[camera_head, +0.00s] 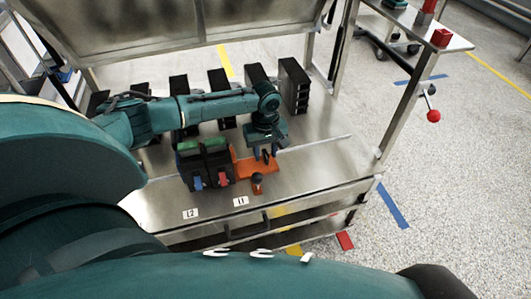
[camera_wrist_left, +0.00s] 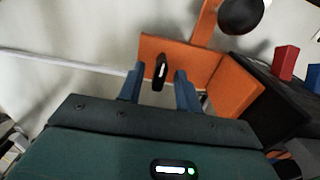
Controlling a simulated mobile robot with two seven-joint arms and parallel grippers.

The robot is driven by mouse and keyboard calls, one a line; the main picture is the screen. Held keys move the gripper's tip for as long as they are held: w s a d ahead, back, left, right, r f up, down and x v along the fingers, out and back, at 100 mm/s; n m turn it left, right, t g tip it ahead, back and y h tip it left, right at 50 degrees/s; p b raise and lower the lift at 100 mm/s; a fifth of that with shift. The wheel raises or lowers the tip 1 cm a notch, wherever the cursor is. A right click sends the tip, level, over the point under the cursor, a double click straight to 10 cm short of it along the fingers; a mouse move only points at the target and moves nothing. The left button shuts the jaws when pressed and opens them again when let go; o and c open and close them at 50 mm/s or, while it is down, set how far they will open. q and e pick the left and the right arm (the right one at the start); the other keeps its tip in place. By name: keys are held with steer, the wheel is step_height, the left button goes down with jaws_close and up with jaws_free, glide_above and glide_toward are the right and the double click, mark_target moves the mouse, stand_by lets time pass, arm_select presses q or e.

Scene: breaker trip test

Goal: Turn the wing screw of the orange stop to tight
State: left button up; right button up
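The orange stop (camera_head: 247,168) sits on the bench beside the breakers, and it also shows in the left wrist view (camera_wrist_left: 205,63). Its wing screw (camera_wrist_left: 160,73) is a small black upright wing with a pale streak. My left gripper (camera_head: 264,150) is above the stop. In the left wrist view its two blue-grey fingers (camera_wrist_left: 160,90) are apart, one on each side of the wing screw, with a gap visible on both sides. The wing screw is mostly hidden by the gripper in the head view. My right gripper is not in view.
A black knob (camera_head: 257,180) stands on the front orange arm. Two dark breakers (camera_head: 205,168) with blue and red toggles stand just left of the stop. Several black modules (camera_head: 293,85) line the back. The bench front (camera_head: 310,190) right of the stop is clear.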

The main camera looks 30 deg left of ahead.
arm_select(q)
steer(key=shift+f, duration=0.15)
steer(key=shift+c, duration=0.2)
jaws_close()
